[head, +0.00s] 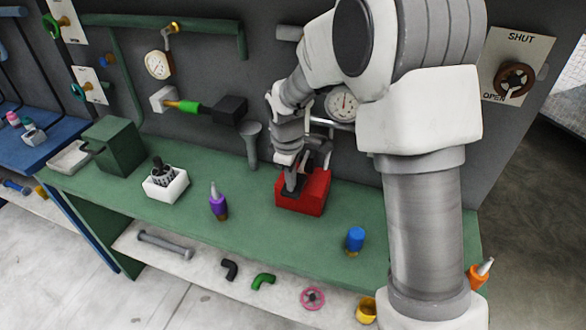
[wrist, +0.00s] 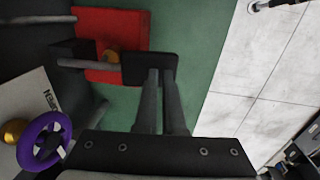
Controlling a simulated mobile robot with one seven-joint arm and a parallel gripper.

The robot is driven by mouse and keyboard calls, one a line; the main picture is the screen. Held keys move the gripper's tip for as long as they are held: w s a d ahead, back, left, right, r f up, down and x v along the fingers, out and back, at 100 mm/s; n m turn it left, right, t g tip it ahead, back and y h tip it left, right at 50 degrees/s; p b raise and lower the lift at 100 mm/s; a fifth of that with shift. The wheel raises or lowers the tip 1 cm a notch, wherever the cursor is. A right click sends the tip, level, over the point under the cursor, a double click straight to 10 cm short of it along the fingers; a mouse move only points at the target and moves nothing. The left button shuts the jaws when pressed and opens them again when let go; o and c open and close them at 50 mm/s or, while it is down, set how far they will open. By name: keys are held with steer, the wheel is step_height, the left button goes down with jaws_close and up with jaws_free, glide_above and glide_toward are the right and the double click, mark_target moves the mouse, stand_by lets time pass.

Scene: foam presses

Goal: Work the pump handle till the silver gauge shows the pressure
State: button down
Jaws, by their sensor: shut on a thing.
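The red pump (head: 312,196) sits on the green bench, right of the middle in the head view. It also shows at the top of the wrist view (wrist: 112,28). Its handle is a grey bar (wrist: 88,64) ending in a black grip (wrist: 150,66). My gripper (wrist: 160,76) is shut on that black grip, with both dark fingers close together. In the head view my gripper (head: 293,180) is over the pump and hides most of the handle. A silver-rimmed gauge (head: 342,104) hangs on the grey wall behind, partly covered by my arm. Its needle is too small to read.
A brass-rimmed gauge (head: 158,65) is on the wall at left. A white holder (head: 165,186), a purple bottle (head: 217,206) and a blue-capped piece (head: 355,239) stand on the bench. A wall valve (head: 515,80) is at right. Loose fittings lie on the lower shelf.

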step_height(320, 180, up, 14)
steer(key=s+a+p, duration=0.1)
steer(key=s, duration=0.1)
steer(key=shift+s+f, duration=0.25)
stand_by(1.1)
step_height(320, 180, up, 5)
steer(key=g+y+p, duration=0.1)
steer(key=g+p, duration=0.1)
steer(key=g, duration=0.1)
glide_above(297, 176)
stand_by(0.3)
steer(key=f, duration=0.4)
steer(key=s+f, duration=0.1)
steer(key=f, duration=0.4)
steer(key=f+p, duration=0.1)
steer(key=f, duration=0.3)
steer(key=shift+s+a+f, duration=0.4)
